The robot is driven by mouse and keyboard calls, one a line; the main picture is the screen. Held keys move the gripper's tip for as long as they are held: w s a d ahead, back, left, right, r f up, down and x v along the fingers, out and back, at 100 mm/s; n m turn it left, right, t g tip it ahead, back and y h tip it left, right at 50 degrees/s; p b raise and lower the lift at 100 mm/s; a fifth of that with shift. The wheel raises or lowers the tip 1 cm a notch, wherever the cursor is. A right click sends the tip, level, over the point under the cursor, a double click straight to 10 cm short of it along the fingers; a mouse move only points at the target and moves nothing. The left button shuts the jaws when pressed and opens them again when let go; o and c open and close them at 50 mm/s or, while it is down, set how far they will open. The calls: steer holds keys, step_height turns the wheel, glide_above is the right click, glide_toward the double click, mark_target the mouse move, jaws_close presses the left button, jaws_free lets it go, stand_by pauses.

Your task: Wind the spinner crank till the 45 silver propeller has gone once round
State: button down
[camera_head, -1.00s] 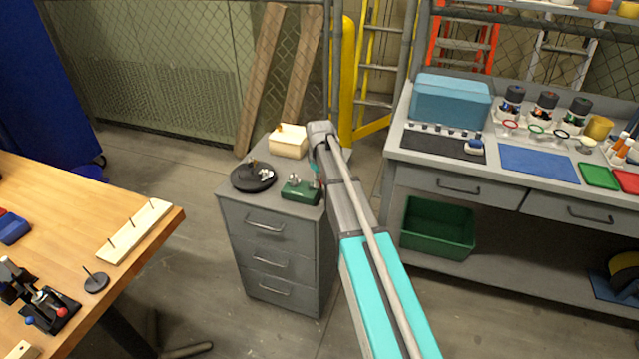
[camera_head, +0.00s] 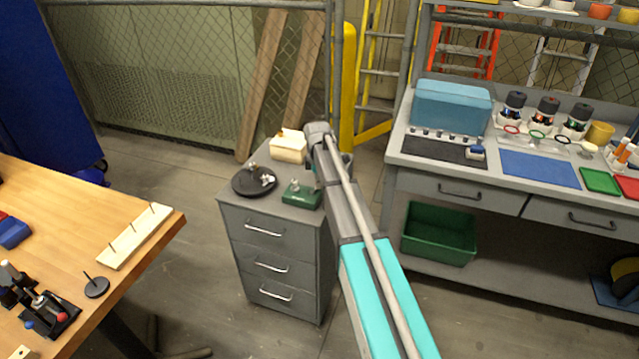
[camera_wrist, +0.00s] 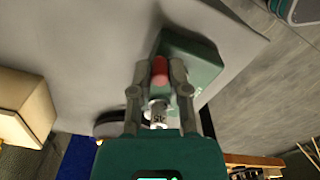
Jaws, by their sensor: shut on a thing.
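The spinner is a small green box (camera_head: 302,196) on top of the grey drawer cabinet; it also shows in the wrist view (camera_wrist: 198,62). A red crank knob (camera_wrist: 160,68) sits between the fingers of my gripper (camera_wrist: 160,82), which is shut on it. A silver propeller part marked 45 (camera_wrist: 158,114) shows below the knob in the wrist view, between the finger linkages. In the head view a small silver piece (camera_head: 294,187) stands on the green box. My arm hides the crank there, and the propeller's angle cannot be told.
On the cabinet, a black round tray (camera_head: 248,190) with small metal parts stands left of the box, and a cream block (camera_head: 289,147) behind. A wooden table (camera_head: 60,230) is at the left, a grey workbench (camera_head: 400,135) at the right.

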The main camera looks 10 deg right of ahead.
steer(key=n, duration=0.3)
steer(key=a+n, duration=0.1)
steer(key=n, duration=0.1)
steer(key=shift+w, duration=0.4)
steer(key=c, duration=0.6)
jaws_free()
steer(key=shift+m, duration=0.3)
